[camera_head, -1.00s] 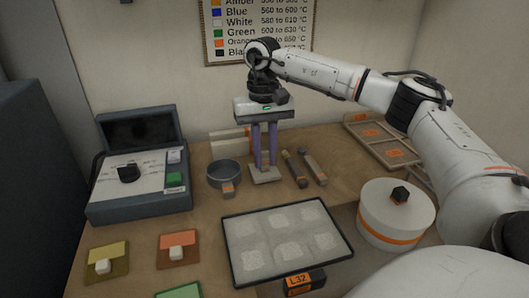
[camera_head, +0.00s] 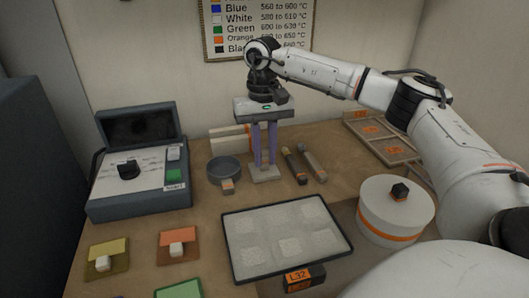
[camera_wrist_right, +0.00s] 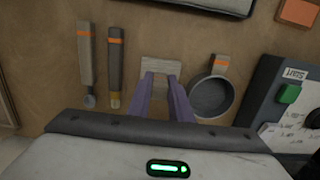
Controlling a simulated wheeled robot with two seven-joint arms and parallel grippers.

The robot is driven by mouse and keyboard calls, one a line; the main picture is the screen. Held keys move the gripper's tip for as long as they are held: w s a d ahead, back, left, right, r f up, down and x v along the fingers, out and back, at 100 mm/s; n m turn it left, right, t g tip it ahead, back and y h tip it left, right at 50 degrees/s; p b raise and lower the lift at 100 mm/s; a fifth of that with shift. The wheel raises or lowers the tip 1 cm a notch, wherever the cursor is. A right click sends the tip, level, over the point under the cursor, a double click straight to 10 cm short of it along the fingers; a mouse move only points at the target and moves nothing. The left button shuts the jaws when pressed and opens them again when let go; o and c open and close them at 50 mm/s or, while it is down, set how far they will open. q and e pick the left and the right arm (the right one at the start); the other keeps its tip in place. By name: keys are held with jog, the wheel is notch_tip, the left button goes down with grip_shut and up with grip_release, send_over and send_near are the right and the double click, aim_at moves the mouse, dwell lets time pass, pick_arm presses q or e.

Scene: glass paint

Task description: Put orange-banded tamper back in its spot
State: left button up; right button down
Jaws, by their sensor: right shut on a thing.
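My right gripper (camera_head: 265,160) points down over the middle of the table, behind the tray. Its purple fingers are close together on a pale flat-footed piece, which I take to be the tamper (camera_head: 265,176). The tamper's square foot (camera_wrist_right: 160,66) also shows in the wrist view, past the fingertips (camera_wrist_right: 164,85). I see no orange band on it; its upper part is hidden between the fingers. It is at or just above the tabletop; I cannot tell if it touches. My left gripper is not in view.
Two long orange-banded tools (camera_head: 294,166) (camera_head: 314,166) lie to the right of the tamper. A round sieve (camera_head: 224,170) is on its left. The sample tray (camera_head: 236,268) lies in front. A control box (camera_head: 140,195), a white canister (camera_head: 396,205) and a wooden rack (camera_head: 379,151) stand farther out.

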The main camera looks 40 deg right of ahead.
jog(key=c, duration=1.5)
grip_release()
jog(key=shift+c, duration=0.2)
jog(key=shift+f, duration=0.1)
jog(key=r, duration=1)
jog(key=shift+w+d+r, duration=0.15)
jog(key=shift+w+r, duration=0.05)
jog(key=shift+w, duration=0.1)
